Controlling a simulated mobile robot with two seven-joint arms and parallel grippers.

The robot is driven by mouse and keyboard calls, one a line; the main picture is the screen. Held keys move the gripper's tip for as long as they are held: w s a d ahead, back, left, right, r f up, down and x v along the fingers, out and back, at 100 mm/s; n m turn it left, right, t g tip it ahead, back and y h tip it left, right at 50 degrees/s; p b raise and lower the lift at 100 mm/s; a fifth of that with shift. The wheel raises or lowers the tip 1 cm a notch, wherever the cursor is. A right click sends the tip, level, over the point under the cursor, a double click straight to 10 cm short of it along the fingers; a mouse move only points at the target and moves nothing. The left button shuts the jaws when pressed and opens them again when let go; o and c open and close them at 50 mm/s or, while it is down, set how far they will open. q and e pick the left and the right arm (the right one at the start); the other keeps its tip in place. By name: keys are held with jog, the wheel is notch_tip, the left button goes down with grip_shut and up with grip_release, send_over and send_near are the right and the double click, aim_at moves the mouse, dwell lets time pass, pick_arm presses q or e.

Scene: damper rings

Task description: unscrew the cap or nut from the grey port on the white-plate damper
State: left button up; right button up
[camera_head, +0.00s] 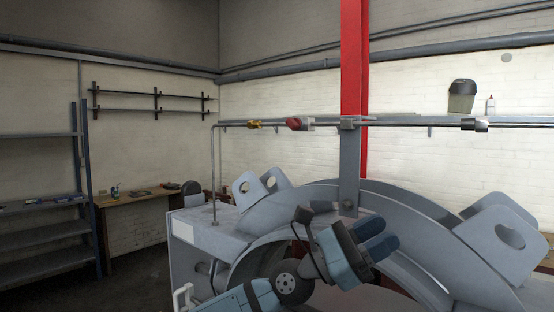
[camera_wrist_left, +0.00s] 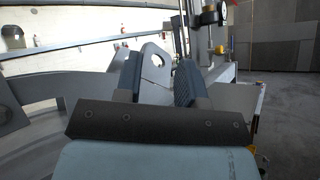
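A large grey ring-shaped damper housing (camera_head: 330,197) fills the lower right of the head view. A thin pipe (camera_head: 400,124) runs above it, with a brass fitting (camera_head: 254,124), a red fitting (camera_head: 295,124) and a dark fitting (camera_head: 474,125). I cannot tell which part is the grey port or its cap. My left gripper (camera_head: 386,232) is in front of the ring. In the left wrist view its fingers (camera_wrist_left: 160,82) stand apart with nothing held, and a holed grey lug (camera_wrist_left: 155,58) shows beyond them. My right gripper is not in view.
A red column (camera_head: 354,80) stands behind the ring, and a grey upright bracket (camera_head: 349,165) rises from it. Holed lugs (camera_head: 498,238) stick up at the right. A workbench (camera_head: 140,197) and shelves (camera_head: 45,205) stand at the left. Open floor shows at the right of the left wrist view.

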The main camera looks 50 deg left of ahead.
pick_arm(q)
notch_tip(320, 180, up, 4)
jog(key=w+a+m+g+y, duration=0.2)
jog(key=m+g+y, duration=0.1)
jog(key=m, duration=0.6)
jog(key=m+t+y, duration=0.2)
jog(key=t+y, duration=0.2)
jog(key=y, duration=1.3)
send_near(289, 124)
jog(key=w, duration=0.5)
jog(key=shift+a+f, duration=0.2)
jog(key=shift+a, duration=0.05)
jog(key=shift+w, duration=0.15)
jog(key=shift+w+r+t+p, duration=0.1)
jog(key=shift+w+t+p, duration=0.2)
jog(key=shift+w+p, duration=0.7)
jog(key=shift+w+a, duration=0.15)
jog(key=shift+w, duration=1.05)
